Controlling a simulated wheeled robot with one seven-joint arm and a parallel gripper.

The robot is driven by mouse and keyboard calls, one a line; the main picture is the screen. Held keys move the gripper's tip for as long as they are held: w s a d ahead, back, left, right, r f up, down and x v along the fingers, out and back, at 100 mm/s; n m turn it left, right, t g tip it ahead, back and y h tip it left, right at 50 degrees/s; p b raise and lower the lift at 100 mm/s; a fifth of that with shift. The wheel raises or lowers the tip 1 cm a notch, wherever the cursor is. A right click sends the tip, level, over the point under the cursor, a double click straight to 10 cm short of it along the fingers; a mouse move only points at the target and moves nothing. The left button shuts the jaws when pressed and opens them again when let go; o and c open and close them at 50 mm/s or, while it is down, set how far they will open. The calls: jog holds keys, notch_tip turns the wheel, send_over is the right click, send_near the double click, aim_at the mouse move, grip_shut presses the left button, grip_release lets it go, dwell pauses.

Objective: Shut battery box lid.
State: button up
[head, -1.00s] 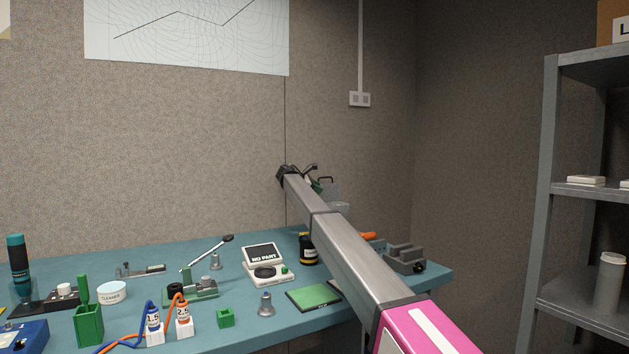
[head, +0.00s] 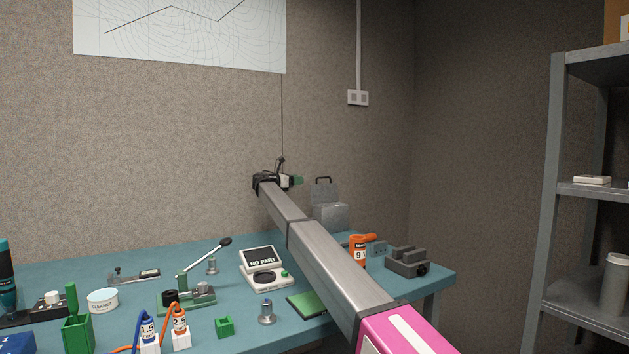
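The battery box appears to be the grey box (head: 331,217) at the back right of the table. Its lid (head: 324,193) stands up, open, with a dark handle on top. My gripper (head: 292,181) is up at the left of the lid, apart from it. The fingers are too small to read. My arm crosses in front of the box's lower part.
An orange bottle (head: 358,251) and a grey vise-like block (head: 406,261) stand on the teal table right of my arm. A "NO PART" device (head: 262,256), a green mat (head: 305,304) and a metal weight (head: 267,313) are left of it. The wall is behind.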

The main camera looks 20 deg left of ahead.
send_over(324, 189)
jog(key=w+a+v, duration=0.1)
jog(key=v, duration=0.3)
jog(key=shift+s, duration=0.3)
grip_shut()
